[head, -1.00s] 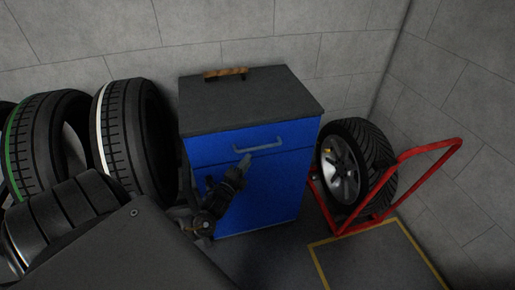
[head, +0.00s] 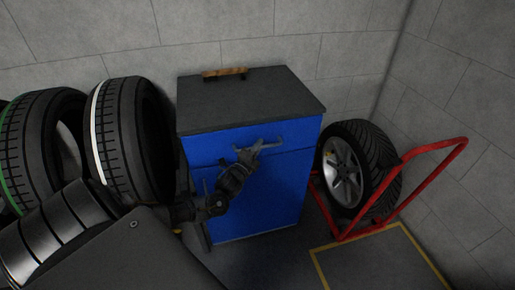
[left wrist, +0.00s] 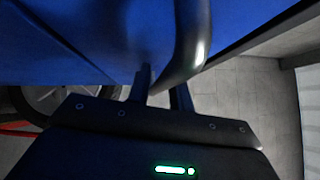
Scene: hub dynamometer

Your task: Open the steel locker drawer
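The steel locker (head: 262,195) is a blue cabinet with a dark top. Its drawer (head: 215,147) is the upper blue panel and looks closed, flush with the front. A grey bar handle (head: 274,142) crosses the drawer front. My left gripper (head: 252,149) is at the handle, its fingers spread around the bar. In the left wrist view the curved handle (left wrist: 191,45) comes down between the two fingers of the left gripper (left wrist: 162,88). The fingers look open, not clamped. Part of the handle is hidden behind the gripper. My right gripper is not in view.
A brown-handled tool (head: 225,72) lies on the locker top. Tyres (head: 133,140) stand left of the locker, near my arm. A wheel (head: 345,172) on a red trolley (head: 433,150) stands to the right. Yellow floor lines (head: 365,236) mark clear floor at front right.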

